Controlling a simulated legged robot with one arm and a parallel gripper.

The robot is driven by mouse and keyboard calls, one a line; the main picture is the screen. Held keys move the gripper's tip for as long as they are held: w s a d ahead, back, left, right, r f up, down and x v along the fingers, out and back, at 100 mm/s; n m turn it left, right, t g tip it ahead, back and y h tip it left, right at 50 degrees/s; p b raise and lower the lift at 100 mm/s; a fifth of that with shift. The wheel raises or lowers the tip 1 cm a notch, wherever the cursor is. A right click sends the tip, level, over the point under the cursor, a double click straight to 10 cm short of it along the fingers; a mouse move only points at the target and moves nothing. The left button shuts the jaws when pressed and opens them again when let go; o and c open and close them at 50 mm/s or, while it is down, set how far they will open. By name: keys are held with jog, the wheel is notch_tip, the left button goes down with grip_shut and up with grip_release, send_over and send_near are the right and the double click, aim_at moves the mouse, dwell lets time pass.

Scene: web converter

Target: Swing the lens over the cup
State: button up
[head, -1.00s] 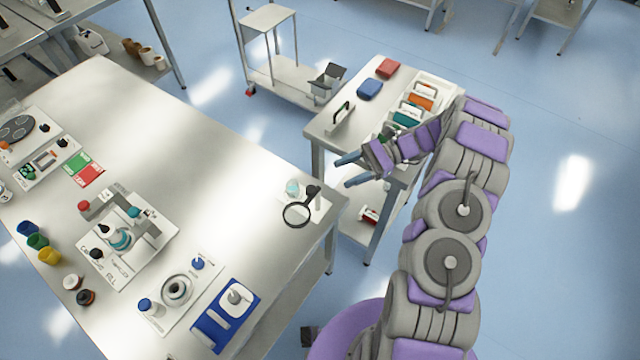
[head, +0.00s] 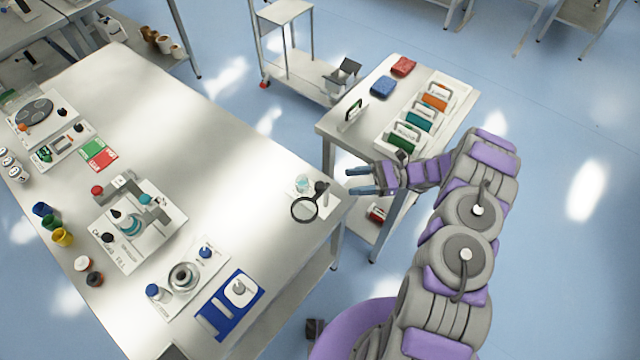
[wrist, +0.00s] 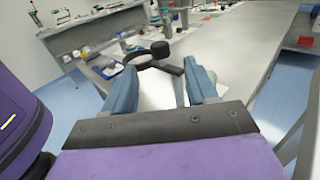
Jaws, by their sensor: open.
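The lens (head: 304,209) is a round magnifier in a black ring, on a black arm with a knob, at the near right corner of the large steel table. The small pale teal cup (head: 303,184) stands just behind the ring on a white base; the ring is in front of the cup, apart from it in this view. My gripper (head: 350,181) is open and empty, its blue fingers pointing left towards the lens mount, a short way off its right side. In the wrist view, the lens's dark arm and knob (wrist: 160,50) show beyond the fingertips of my gripper (wrist: 160,74).
The large steel table (head: 215,130) holds a filling fixture (head: 130,220), a ring fixture (head: 183,277) and a blue plate (head: 230,305) left of the lens. A side table (head: 345,135) with colored handled blocks stands behind my gripper. Floor shows between the tables.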

aim_at(320, 184)
jog(key=a, duration=0.3)
jog(key=s+a, duration=0.1)
jog(key=a, duration=0.6)
jog(key=shift+s+a+b, duration=0.15)
jog(key=shift+a+b, duration=0.1)
jog(key=shift+b, duration=0.05)
grip_shut()
